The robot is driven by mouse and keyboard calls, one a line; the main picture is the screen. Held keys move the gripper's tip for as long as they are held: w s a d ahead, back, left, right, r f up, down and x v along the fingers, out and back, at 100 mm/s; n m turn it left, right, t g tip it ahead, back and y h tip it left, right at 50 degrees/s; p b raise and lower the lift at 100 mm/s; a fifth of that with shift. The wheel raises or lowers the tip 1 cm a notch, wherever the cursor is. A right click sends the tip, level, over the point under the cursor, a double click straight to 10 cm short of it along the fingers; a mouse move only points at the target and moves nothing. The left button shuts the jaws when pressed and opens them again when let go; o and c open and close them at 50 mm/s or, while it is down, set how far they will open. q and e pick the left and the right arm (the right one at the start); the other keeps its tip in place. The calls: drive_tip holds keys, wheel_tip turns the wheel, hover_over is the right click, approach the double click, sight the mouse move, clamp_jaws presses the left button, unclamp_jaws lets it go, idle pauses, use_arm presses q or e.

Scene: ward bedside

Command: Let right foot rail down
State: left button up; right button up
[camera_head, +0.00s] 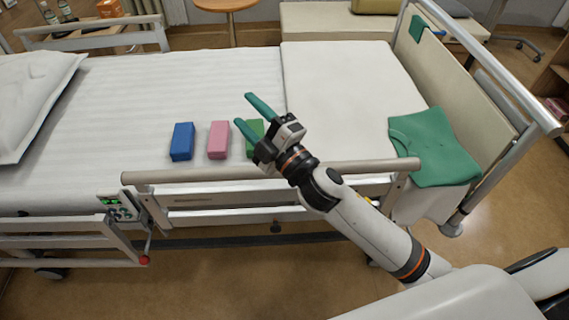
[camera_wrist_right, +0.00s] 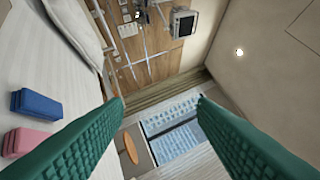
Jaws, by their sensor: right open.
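The foot rail (camera_head: 215,174) on the near side of the bed has a long beige-grey top bar above the mattress edge, with white lower bars under it; it looks raised. A lever with a red knob (camera_head: 144,260) hangs below its left end. My right gripper (camera_head: 251,112) has green fingers spread apart, empty, above the mattress, past the rail's top bar. My right arm crosses over the bar and hides part of it. The right gripper (camera_wrist_right: 160,103) also shows open in the right wrist view, with nothing between its fingers. My left gripper is not in view.
Blue (camera_head: 182,141), pink (camera_head: 219,140) and green (camera_head: 255,137) blocks lie on the mattress; the gripper partly hides the green one. A green cloth (camera_head: 435,145) drapes at the foot end. A control panel (camera_head: 121,208) sits left of the rail. Floor (camera_head: 220,285) in front is clear.

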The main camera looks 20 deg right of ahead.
drive_tip(key=s+a+n+g+y, duration=0.1)
drive_tip(key=a+n+g+y, duration=0.2)
drive_tip(key=n+g, duration=0.35)
drive_tip(key=s+a+r+n+g+y, duration=0.1)
drive_tip(key=a+n+g+y, duration=0.25)
drive_tip(key=n, duration=0.65)
drive_tip(key=s+a+n+g+y, duration=0.1)
drive_tip(key=a+n+g+y, duration=0.15)
drive_tip(key=n+g, duration=0.5)
drive_tip(key=w+d+f+n+g+h, duration=0.1)
drive_tip(key=w+d+f+n+h, duration=0.2)
drive_tip(key=d+h, duration=0.5)
drive_tip(key=d+f+n+g+h, duration=0.2)
drive_tip(key=d+f+n+h, duration=0.25)
drive_tip(key=d, duration=0.75)
drive_tip(key=shift+t, duration=0.25)
drive_tip(key=p+x, duration=0.2)
drive_tip(key=x, duration=0.9)
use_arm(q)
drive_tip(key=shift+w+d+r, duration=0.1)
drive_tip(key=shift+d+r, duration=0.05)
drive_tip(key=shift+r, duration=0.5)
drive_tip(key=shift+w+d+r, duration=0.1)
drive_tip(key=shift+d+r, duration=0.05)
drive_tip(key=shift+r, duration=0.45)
use_arm(e)
drive_tip(key=shift+c, duration=0.2)
clamp_jaws()
